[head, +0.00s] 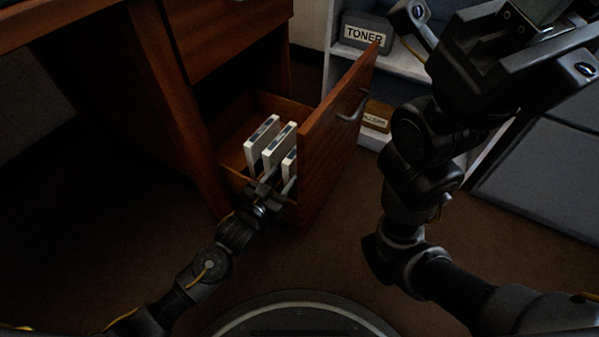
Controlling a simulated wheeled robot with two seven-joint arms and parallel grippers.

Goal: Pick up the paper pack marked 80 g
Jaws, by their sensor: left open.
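Several upright white paper packs with dark labels stand in the open drawer (230,160). The left pack (262,141), the middle pack (280,146) and the right pack (289,165) stand side by side. The print on them is too small to read, so I cannot tell which is marked 80 g. My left gripper (276,182) is open at the drawer's near side, by the near lower end of the right and middle packs. I cannot tell whether it touches a pack. My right gripper (500,55) is raised at the upper right, away from the packs; its fingertips are not clear.
The drawer's wooden front (335,140) with its metal handle (351,106) stands to the right of the packs. The desk (165,110) rises at the left. A grey shelf holds a box marked TONER (366,33) and a brown box below. Dark floor lies in front.

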